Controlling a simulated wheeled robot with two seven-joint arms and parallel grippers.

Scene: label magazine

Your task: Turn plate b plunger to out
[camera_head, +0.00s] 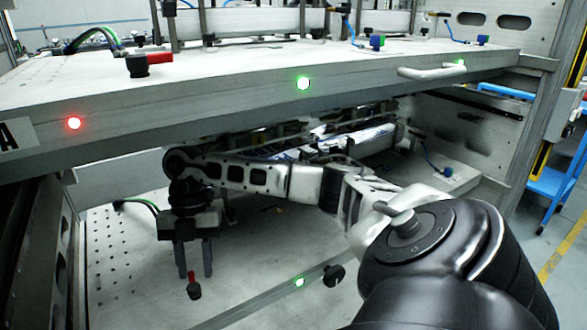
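The upper plate (220,100) carries an "A" label at its left front corner and a black plunger with a red lever (150,62) pointing right. Below it is a lower plate (120,265), which shows no readable label. My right arm reaches in under the upper plate from the right. My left gripper is out of view.
The upper plate's front edge has a red light (74,123), a green light (303,83) and a white handle (432,72). The lower edge has a green light (299,282) and a dark knob (333,275). The gap between plates is low. A blue cart (550,182) stands right.

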